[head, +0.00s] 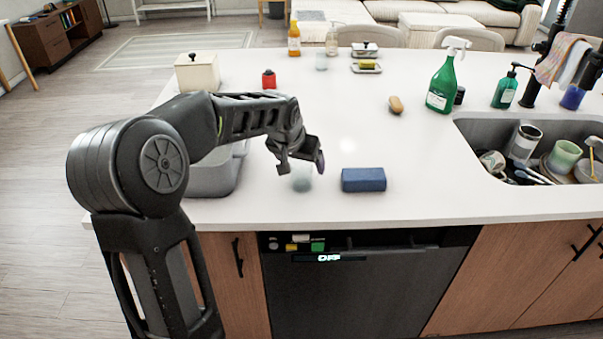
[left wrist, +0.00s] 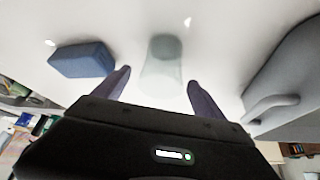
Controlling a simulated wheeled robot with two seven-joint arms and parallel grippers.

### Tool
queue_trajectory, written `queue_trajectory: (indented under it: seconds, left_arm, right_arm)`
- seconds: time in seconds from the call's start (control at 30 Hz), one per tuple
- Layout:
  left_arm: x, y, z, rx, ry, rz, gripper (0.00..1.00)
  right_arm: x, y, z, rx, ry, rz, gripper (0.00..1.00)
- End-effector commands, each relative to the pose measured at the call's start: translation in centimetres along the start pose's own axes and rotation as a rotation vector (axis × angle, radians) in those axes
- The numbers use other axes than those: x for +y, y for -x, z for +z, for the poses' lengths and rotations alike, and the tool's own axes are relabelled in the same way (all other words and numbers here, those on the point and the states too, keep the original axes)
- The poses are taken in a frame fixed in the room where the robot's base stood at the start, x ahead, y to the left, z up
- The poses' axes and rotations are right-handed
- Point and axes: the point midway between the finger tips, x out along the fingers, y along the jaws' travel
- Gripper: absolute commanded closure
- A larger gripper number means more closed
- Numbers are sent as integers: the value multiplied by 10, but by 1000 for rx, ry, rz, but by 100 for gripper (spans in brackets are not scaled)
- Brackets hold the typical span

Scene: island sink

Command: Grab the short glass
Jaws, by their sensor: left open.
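A short, clear, greenish glass (head: 302,180) stands on the white counter near its front edge. My left gripper (head: 304,168) is open and just above and behind it, partly overlapping its top in the head view. In the left wrist view the glass (left wrist: 164,66) lies ahead, between the lines of the two spread fingertips (left wrist: 160,84); nothing is held. Whether a finger touches the glass I cannot tell. My right gripper is not in view.
A blue sponge-like block (head: 363,180) lies right of the glass. A green spray bottle (head: 443,80) and a sink with dishes (head: 480,125) are at the right.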

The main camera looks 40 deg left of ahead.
Motion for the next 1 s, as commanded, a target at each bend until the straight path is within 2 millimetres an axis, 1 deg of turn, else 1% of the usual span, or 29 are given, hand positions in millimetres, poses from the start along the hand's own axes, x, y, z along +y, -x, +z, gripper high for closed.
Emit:
queue_trajectory:
  seconds: [0.57,0.67,1.0]
  left_arm:
    - [0,-1,0,1,-1,0,19]
    - [0,-1,0,1,-1,0,26]
    - [0,-1,0,1,-1,0,53]
  right_arm:
    - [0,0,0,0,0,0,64]
    - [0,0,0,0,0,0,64]
    - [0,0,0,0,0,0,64]
